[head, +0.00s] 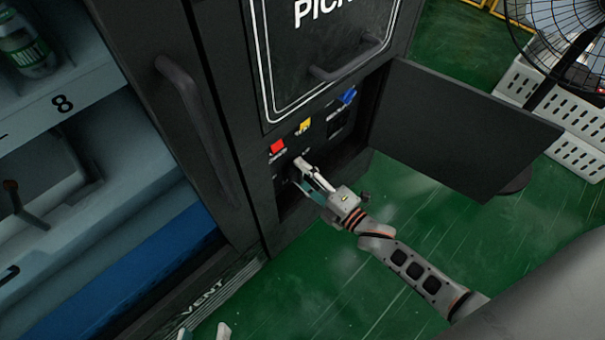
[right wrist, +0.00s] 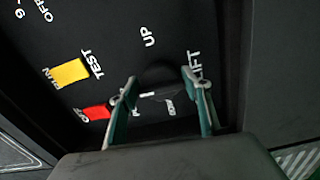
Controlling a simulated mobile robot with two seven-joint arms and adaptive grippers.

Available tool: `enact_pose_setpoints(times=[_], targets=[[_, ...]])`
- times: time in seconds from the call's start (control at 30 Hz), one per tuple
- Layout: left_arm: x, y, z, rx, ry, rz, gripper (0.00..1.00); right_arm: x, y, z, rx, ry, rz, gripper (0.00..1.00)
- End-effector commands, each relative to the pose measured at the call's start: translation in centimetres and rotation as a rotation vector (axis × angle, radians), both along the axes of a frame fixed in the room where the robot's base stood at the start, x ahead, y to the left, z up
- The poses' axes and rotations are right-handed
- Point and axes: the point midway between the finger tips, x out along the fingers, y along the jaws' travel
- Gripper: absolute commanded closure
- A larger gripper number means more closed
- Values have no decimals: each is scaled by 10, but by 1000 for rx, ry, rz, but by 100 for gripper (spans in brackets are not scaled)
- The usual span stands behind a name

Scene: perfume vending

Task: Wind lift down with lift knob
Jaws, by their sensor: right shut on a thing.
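The lift knob (right wrist: 158,76) is a dark round knob on the black control panel, below the word UP and beside the word LIFT in the right wrist view. My right gripper (right wrist: 161,90) has a finger on each side of it and is shut on it; its lower part is hard to make out. In the head view my right gripper (head: 305,172) reaches into the panel recess and hides the knob. My left gripper (head: 204,332) shows only as two pale fingertips at the bottom edge, spread apart and empty. The lift itself cannot be made out.
A red switch (head: 277,147), a yellow switch (head: 305,125) and a blue switch (head: 348,96) sit above my right gripper. An open black panel door (head: 465,130) stands to its right. Door handles (head: 195,120) project at left and above. Green floor (head: 330,285) is clear.

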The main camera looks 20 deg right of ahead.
Motion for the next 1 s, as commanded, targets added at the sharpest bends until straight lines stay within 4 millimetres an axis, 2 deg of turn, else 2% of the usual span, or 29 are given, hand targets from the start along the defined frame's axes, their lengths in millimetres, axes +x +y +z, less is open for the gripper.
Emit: enact_pose_setpoints(times=[0.1,0.13,0.17,0.2,0.5,0.63,0.77,1.0], targets=[[0,1,0,1,0,0,60,0,0,0,3,1,0,74],[0,1,0,1,0,0,60,0,0,0,3,1,0,44],[0,1,0,2,0,1,60,0,0,0,3,1,0,37],[0,1,0,3,-1,1,60,0,0,0,3,1,0,35],[1,2,-1,5,-1,3,60,-1,0,0,3,1,0,35],[1,2,-1,4,-1,2,60,-8,-3,-1,2,3,0,35],[1,1,-1,4,-1,1,60,-27,-10,-1,2,3,0,35],[1,1,0,3,-1,1,60,-74,-27,-1,3,4,-1,35]])
